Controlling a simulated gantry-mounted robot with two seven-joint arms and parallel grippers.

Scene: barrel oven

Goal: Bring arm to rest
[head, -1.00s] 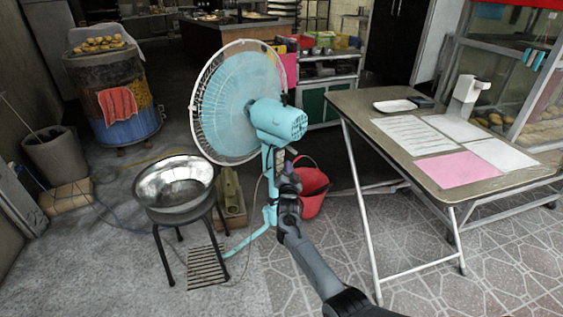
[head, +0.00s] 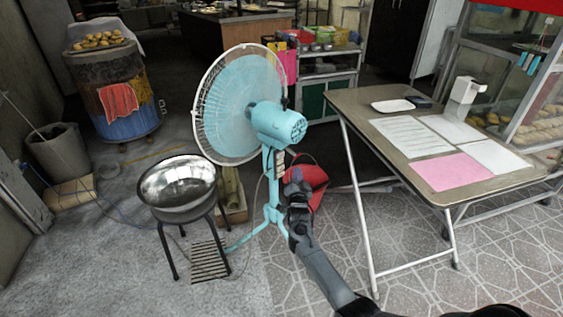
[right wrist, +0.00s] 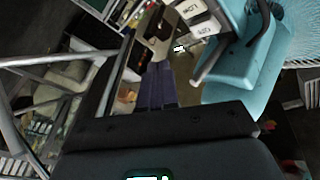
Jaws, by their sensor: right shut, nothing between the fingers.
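My right arm comes in from the bottom of the head view. Its gripper (head: 297,182) is shut and empty, low in front of the turquoise stand fan (head: 277,124) and beside its pole. In the right wrist view the dark fingers (right wrist: 156,84) lie together with nothing between them. The fan's turquoise body (right wrist: 236,75) and its pale labelled buttons (right wrist: 205,28) show close by at the upper right of that view. I cannot tell whether the gripper touches the fan. My left gripper is not in view.
A folding table (head: 400,145) with papers stands at the right. A metal bowl (head: 177,190) on a black stool stands left of the fan. A red bucket (head: 310,180) is behind my gripper. The barrel oven (head: 112,95) is at the back left. Tiled floor is clear at front.

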